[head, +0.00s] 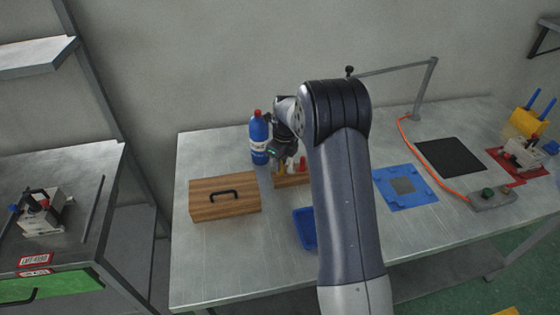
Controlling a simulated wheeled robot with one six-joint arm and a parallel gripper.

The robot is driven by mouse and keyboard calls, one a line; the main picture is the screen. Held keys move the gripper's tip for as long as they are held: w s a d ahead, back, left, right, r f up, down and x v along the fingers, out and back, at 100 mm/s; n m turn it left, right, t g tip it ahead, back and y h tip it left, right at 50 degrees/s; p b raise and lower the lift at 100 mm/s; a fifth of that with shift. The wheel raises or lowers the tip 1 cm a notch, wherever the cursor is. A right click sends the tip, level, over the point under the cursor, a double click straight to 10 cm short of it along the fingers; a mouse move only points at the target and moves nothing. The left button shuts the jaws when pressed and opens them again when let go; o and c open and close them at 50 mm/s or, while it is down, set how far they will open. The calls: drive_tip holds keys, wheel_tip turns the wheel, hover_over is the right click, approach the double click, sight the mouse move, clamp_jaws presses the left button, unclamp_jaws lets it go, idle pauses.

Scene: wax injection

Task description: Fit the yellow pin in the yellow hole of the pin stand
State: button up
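The pin stand (291,182) is a small wooden block near the back of the table, partly hidden behind my arm. A red pin (303,163) stands upright at its right side, with a pale pin (293,167) beside it. A small yellow upright shape (281,168), seemingly the yellow pin, shows at the left end of the stand, just below my gripper (282,158). My gripper is directly over that end. Its fingers are too small and dark to show whether they are open or shut on the pin. The holes cannot be made out.
A blue bottle (259,138) with a red cap stands close left of my gripper. A wooden box (225,198) with a black handle lies front left. A blue tray (304,229) is partly behind my arm. A blue plate (404,187) and black mat (450,157) lie right.

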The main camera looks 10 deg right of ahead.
drive_tip(key=shift+o, duration=1.2)
drive_tip(key=shift+r, duration=0.1)
wheel_tip(320, 180, up, 10)
drive_tip(key=b, duration=0.1)
drive_tip(key=shift+s+d+r+b, duration=0.25)
drive_tip(key=shift+s+d+b, duration=0.05)
drive_tip(key=shift+s+d, duration=0.15)
drive_tip(key=f, duration=0.3)
drive_tip(key=f+p, duration=0.1)
drive_tip(key=f, duration=0.3)
drive_tip(key=w+a+f, duration=0.1)
drive_tip(key=f, duration=0.2)
drive_tip(key=shift+f+p, duration=0.35)
drive_tip(key=shift+r, duration=0.5)
